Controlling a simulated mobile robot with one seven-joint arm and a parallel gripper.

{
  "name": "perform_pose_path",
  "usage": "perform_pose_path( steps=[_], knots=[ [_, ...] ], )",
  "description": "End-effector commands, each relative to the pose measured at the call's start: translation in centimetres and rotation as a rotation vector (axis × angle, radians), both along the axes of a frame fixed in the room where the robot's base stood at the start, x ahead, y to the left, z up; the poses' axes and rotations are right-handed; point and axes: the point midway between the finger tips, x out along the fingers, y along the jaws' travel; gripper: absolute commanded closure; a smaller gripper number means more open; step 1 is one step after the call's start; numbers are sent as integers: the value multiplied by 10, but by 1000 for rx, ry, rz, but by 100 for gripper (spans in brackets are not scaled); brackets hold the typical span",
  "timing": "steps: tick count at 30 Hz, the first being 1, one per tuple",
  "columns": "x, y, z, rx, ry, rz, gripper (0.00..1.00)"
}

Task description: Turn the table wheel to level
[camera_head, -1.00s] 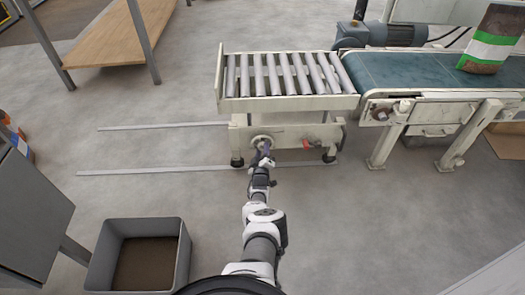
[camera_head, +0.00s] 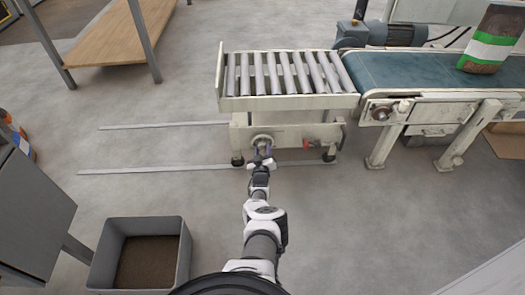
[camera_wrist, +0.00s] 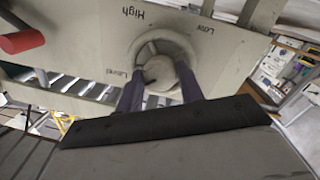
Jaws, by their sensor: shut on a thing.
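The table wheel (camera_wrist: 162,62) is a round pale knob on the front panel of the roller table (camera_head: 240,104). In the wrist view the panel carries the words High, Low and Level around the wheel, with Level on the left. The wheel also shows in the head view (camera_head: 262,141), low on the table's frame. My gripper (camera_wrist: 160,84) is shut on the wheel, one dark finger on each side; it also shows in the head view (camera_head: 262,157). I cannot tell which word the wheel points at.
A red handle (camera_wrist: 22,40) sticks out beside the wheel. The belt conveyor (camera_head: 410,72) adjoins the roller table on the right and carries a bag (camera_head: 491,40). A grey bin (camera_head: 184,255) stands at the front left. Floor rails (camera_head: 150,171) run left from the table.

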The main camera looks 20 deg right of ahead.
Motion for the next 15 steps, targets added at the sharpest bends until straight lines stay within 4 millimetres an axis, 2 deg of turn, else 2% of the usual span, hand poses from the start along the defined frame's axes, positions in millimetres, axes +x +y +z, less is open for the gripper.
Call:
perform_pose_path(
  steps=[7,8,12,15],
  knots=[
    [1,0,1,0,-1,0,86],
    [1,0,1,0,-1,0,62],
    [0,0,0,-1,0,0,43],
    [0,0,0,-1,0,0,41]
  ],
)
